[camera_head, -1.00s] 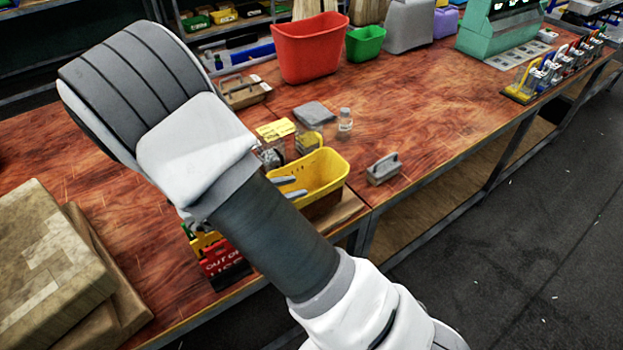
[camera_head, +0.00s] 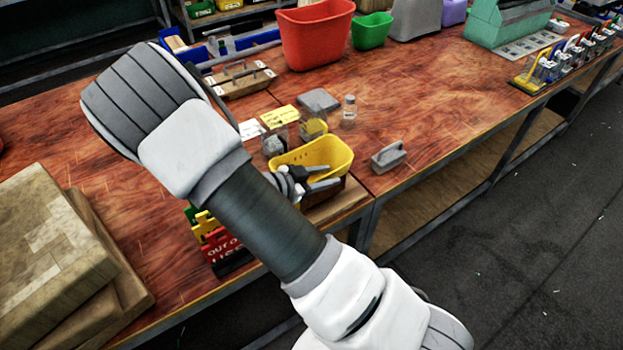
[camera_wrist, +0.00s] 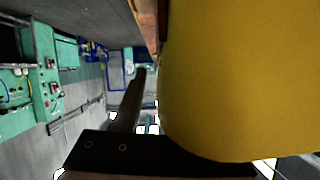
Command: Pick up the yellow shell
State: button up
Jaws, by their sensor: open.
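The yellow shell (camera_head: 325,152), an open-topped tub, sits near the table's front edge in the head view, on what looks like a brown block. My gripper (camera_head: 328,178) is open at the shell's near side, its fingers pointing right. My arm and gripper hide the shell's lower left part. In the wrist view the yellow shell (camera_wrist: 240,75) fills the right side, very close, with one dark finger beside it on the left. The other finger cannot be made out there. I cannot tell whether the fingers touch the shell.
A grey handled block (camera_head: 388,157) stands right of the shell. A small clear bottle (camera_head: 349,112) and a grey pad (camera_head: 318,100) lie behind. The table's right middle is clear.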

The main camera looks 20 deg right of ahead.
grip_shut()
dwell(1.3)
